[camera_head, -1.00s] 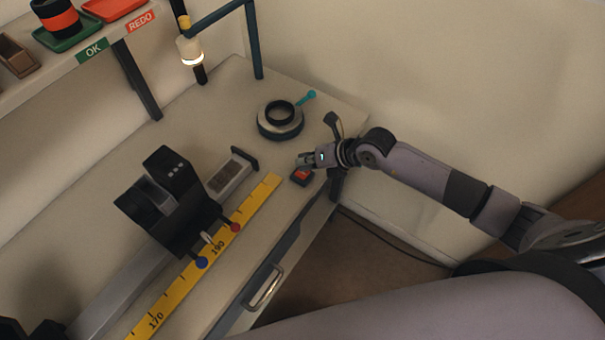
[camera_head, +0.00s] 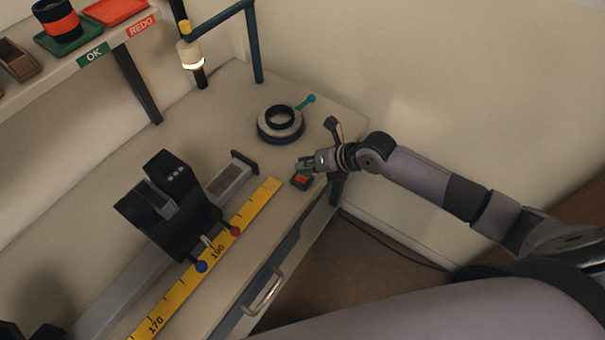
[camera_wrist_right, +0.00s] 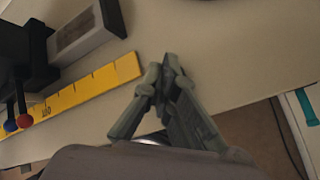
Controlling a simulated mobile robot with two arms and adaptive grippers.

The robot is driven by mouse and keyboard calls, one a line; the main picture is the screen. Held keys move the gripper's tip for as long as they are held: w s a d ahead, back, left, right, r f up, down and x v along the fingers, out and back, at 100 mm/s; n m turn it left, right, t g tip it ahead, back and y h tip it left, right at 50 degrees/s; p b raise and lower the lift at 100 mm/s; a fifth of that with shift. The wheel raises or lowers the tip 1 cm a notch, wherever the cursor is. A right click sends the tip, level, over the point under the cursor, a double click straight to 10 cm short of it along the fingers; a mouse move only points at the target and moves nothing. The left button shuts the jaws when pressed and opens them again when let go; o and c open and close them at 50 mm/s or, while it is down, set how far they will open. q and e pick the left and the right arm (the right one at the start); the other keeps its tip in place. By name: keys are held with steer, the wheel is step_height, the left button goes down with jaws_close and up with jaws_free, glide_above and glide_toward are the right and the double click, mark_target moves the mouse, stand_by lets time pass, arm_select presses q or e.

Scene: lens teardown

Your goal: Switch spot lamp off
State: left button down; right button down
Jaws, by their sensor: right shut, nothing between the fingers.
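The spot lamp (camera_head: 191,54) hangs from a dark blue-green frame at the back of the bench, and its lower rim glows. A small dark switch box with a red-orange top (camera_head: 302,181) lies on the bench near its right front edge. My right gripper (camera_head: 302,166) is shut and empty, just above and behind the switch box in the head view. Whether it touches the switch I cannot tell. In the right wrist view the gripper's fingertips (camera_wrist_right: 168,68) meet over the bench, and the switch is not visible there. My left gripper is not in view.
A yellow ruler (camera_head: 215,252) lies along the bench front beside a black device (camera_head: 165,205) on a rail. A round ring part with a teal handle (camera_head: 281,123) sits behind my gripper. A shelf with OK (camera_head: 94,54) and REDO trays is at upper left.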

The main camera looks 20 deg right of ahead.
steer(key=shift+f, duration=0.2)
steer(key=shift+f, duration=0.25)
steer(key=shift+f+b, duration=0.1)
steer(key=shift+b, duration=0.2)
stand_by(0.3)
steer(key=shift+r+p, duration=0.55)
steer(key=shift+p, duration=0.05)
step_height(320, 180, up, 6)
steer(key=p, duration=0.5)
steer(key=shift+p, duration=0.3)
